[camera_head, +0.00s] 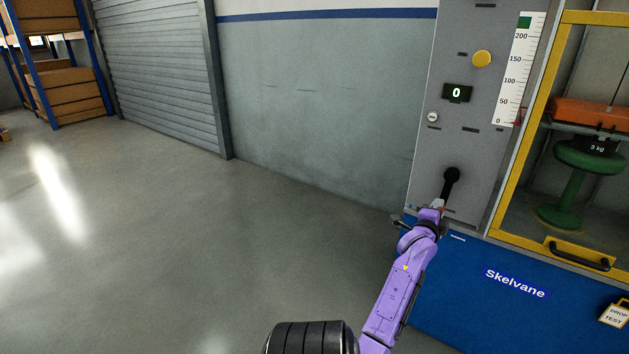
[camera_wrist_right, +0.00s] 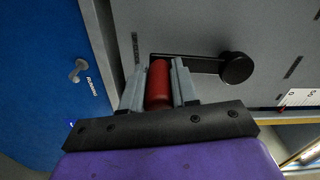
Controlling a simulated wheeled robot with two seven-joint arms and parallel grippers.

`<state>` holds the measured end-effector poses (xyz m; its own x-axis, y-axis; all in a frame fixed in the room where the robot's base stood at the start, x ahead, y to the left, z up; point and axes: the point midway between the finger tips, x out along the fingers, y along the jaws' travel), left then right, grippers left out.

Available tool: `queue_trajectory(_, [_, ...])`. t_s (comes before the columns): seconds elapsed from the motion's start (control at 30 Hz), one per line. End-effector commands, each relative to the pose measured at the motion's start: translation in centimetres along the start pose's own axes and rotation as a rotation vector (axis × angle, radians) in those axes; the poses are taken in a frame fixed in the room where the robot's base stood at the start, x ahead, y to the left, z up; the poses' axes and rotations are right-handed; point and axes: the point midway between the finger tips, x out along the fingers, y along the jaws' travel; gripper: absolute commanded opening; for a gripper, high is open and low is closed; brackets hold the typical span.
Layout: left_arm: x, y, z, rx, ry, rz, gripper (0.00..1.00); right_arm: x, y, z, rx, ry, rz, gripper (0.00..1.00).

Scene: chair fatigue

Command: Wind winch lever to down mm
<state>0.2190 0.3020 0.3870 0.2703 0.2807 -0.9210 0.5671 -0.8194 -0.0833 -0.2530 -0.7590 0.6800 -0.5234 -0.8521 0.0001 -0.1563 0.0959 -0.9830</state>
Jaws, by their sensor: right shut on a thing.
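The winch lever has a black round hub (camera_head: 452,174) on the grey panel (camera_head: 400,100), and its arm hangs down from the hub in the head view. In the right wrist view the black lever arm (camera_wrist_right: 198,63) runs from the hub (camera_wrist_right: 236,68) to a red handle (camera_wrist_right: 158,84). My right gripper (camera_head: 438,206) is shut on the red handle, with one finger on each side of it. A display (camera_head: 457,93) on the panel reads 0. A vertical scale (camera_head: 518,75) runs from 0 to above 200. My left gripper is out of view.
A yellow button (camera_head: 482,59) and a small round knob (camera_head: 432,117) are on the panel. Right of it, a yellow-framed cabinet (camera_head: 502,190) holds a green stool (camera_head: 572,190) under an orange beam (camera_head: 590,113). A blue base (camera_head: 450,290) stands below. The floor at left is clear.

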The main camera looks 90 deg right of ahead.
Motion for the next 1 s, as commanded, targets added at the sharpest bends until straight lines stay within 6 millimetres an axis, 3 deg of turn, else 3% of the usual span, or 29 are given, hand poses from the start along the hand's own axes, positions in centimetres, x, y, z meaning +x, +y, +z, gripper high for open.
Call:
queue_trajectory(0.77, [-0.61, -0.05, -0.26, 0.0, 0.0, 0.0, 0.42, -0.01, 0.44, -1.17, -0.097, 0.005, 0.004, 0.0])
queue_trajectory(0.8, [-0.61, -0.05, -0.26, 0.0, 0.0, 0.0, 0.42, -0.01, 0.44, -1.16, -0.097, 0.005, 0.004, 0.42])
queue_trajectory(0.83, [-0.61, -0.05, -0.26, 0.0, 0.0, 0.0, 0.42, -0.02, 0.43, -1.13, -0.096, 0.004, 0.004, 0.52])
queue_trajectory(1.0, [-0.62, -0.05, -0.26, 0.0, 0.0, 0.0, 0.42, -0.07, 0.3, -0.76, -0.095, -0.001, 0.002, 0.54])
